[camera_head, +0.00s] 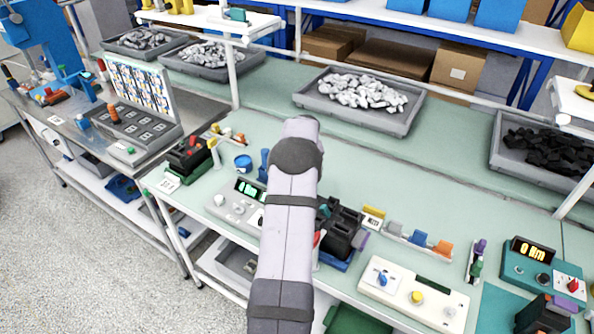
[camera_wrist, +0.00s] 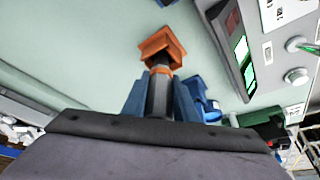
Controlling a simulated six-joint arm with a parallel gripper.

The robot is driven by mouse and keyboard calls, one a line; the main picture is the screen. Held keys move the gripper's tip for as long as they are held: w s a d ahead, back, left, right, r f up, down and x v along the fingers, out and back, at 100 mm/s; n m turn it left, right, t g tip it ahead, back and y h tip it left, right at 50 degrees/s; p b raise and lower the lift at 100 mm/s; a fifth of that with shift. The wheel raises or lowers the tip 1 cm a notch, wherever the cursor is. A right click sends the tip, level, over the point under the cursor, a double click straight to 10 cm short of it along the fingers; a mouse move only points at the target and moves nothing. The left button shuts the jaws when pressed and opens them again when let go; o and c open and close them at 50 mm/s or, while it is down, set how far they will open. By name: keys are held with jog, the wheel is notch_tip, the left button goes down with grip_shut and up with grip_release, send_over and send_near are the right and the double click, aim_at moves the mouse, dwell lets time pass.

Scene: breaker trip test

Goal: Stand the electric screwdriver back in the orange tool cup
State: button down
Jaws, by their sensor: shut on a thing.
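My gripper (camera_wrist: 160,90) is shut on the electric screwdriver (camera_wrist: 160,97), with a blue-grey finger on each side of its dark body in the wrist view. An orange band circles the body just past the fingers. A square orange piece, apparently the orange tool cup (camera_wrist: 161,42), lies in line with the screwdriver's far end. I cannot tell whether the screwdriver is inside it, touching it or only in front of it. In the head view my arm hides the gripper, the screwdriver and the cup.
A grey meter with a green display (camera_head: 238,203) is beside my arm on the green bench. A blue cup (camera_head: 243,162) stands behind it. Black holders (camera_head: 341,228) and a cream control box (camera_head: 413,294) are to the right. The bench behind, below the grey tray (camera_head: 415,108), is clear.

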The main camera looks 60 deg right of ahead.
jog(key=shift+f+b, duration=0.4)
jog(key=shift+f, duration=0.2)
jog(key=c, duration=1.4)
grip_release()
jog(key=shift+o, duration=0.3)
jog(key=b+v, duration=0.2)
jog(key=v, duration=0.5)
jog(key=shift+r+b, duration=0.2)
jog(key=shift+b, duration=0.15)
